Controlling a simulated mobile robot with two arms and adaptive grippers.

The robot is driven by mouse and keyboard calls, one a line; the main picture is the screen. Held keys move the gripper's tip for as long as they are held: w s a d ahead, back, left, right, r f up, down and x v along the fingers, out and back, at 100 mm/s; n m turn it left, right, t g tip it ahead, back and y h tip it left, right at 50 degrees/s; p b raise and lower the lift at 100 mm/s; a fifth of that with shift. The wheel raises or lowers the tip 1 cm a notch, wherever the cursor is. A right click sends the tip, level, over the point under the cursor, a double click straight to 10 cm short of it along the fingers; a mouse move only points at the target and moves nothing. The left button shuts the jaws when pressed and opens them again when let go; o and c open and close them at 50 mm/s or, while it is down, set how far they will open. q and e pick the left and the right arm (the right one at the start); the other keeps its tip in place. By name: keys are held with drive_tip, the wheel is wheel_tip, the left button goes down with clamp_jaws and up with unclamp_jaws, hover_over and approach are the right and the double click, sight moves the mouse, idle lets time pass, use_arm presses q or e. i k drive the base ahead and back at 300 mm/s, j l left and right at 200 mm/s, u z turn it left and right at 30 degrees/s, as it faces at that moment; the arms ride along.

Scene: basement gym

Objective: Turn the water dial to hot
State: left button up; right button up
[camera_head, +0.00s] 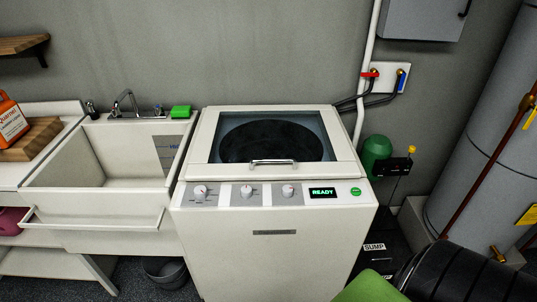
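A white top-loading washer (255,245) stands in the middle of the camera_head view, with its dark glass lid (271,140) closed. Its front panel carries three round knobs on grey plates: a left knob (200,191), a middle knob (247,191) and a right knob (288,191). Their labels are too small to read, so I cannot tell which is the water dial or where any of them is set. A display (323,192) right of the knobs reads READY in green, beside a green button (356,191). Neither of my grippers is in view.
A utility sink (105,185) with a bar across its front adjoins the washer on the left. Red and blue valves (385,77) sit on the back wall. A large grey tank (480,130) stands at right. A black ribbed form fills the bottom right corner; I cannot tell what it is.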

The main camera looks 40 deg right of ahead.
sight(246, 192)
drive_tip(key=z, duration=1.1)
